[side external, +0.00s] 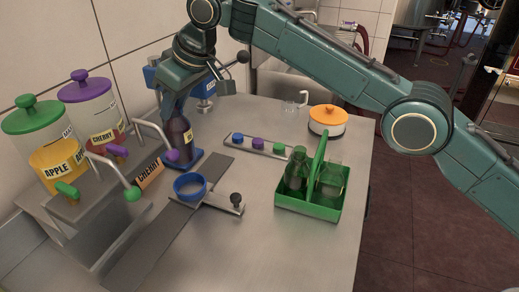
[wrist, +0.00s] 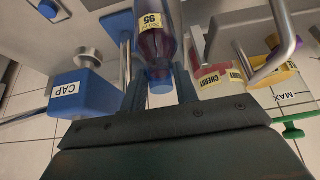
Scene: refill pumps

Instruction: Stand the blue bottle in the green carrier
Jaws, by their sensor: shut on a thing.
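The blue bottle (side external: 179,140), with a blue cap (wrist: 160,82), a yellow label and dark red contents, is upright at the blue base (side external: 186,160) of the CAP station. My gripper (side external: 178,106) is above it with its fingers shut around the bottle's top. In the wrist view the fingers lie on either side of the cap. I cannot tell whether the bottle touches the base. The green carrier (side external: 304,207) stands on the counter at the right, with a tall middle handle. A green-tinted bottle (side external: 296,170) and a paler bottle (side external: 332,179) stand in it, on either side of the handle.
Apple (side external: 52,150) and cherry (side external: 95,122) dispensers with protruding levers stand at the left. A blue ring (side external: 189,187) on a metal holder lies in front of the bottle.

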